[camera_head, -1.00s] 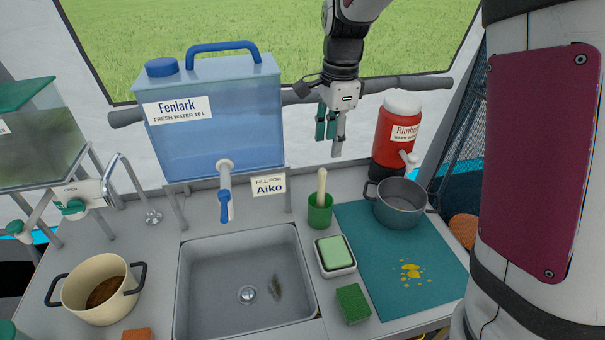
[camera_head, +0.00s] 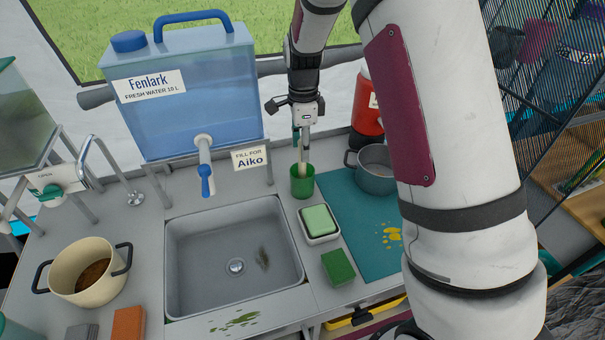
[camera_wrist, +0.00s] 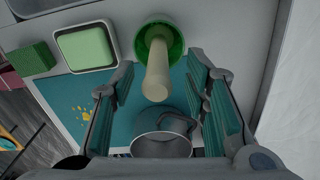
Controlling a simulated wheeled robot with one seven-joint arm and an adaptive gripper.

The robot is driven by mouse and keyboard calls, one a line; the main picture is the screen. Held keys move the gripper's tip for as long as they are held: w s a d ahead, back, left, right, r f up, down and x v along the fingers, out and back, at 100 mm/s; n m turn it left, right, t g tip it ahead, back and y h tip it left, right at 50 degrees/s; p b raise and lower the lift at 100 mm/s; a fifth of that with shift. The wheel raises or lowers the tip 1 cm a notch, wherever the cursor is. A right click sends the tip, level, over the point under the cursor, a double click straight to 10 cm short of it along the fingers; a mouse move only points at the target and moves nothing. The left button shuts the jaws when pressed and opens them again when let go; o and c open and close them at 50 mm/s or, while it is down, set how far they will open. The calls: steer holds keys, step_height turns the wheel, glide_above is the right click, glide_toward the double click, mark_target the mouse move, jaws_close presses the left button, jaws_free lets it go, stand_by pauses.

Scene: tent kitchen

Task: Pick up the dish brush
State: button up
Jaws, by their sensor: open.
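The dish brush (camera_wrist: 157,78) stands in a green cup (camera_head: 302,187) behind the right side of the sink. Its pale handle (camera_head: 302,158) points up, and its head is hidden inside the cup. My gripper (camera_head: 302,143) is above the cup, pointing down around the upper handle. In the wrist view my gripper (camera_wrist: 162,105) is open, with a teal-padded finger on each side of the handle. The handle shows between the fingers with a gap on both sides. I cannot tell how far down the fingers reach along it.
A grey pot (camera_head: 375,178) stands on the teal mat (camera_head: 345,215) right of the cup. A soap dish (camera_head: 319,222) and green sponge (camera_head: 338,267) lie in front. The water tank (camera_head: 185,100) stands left, its tap (camera_head: 206,170) over the sink (camera_head: 200,245). A red dispenser (camera_head: 366,115) is behind the pot.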

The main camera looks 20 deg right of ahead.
mark_target(302, 167)
steer(key=shift+s+a+f+p, duration=0.1)
steer(key=shift+f+p, duration=0.2)
steer(key=shift+f, duration=1.05)
steer(key=shift+a+f+p, duration=0.1)
steer(key=shift+f+p, duration=0.15)
steer(key=shift+f, duration=1.05)
jaws_close()
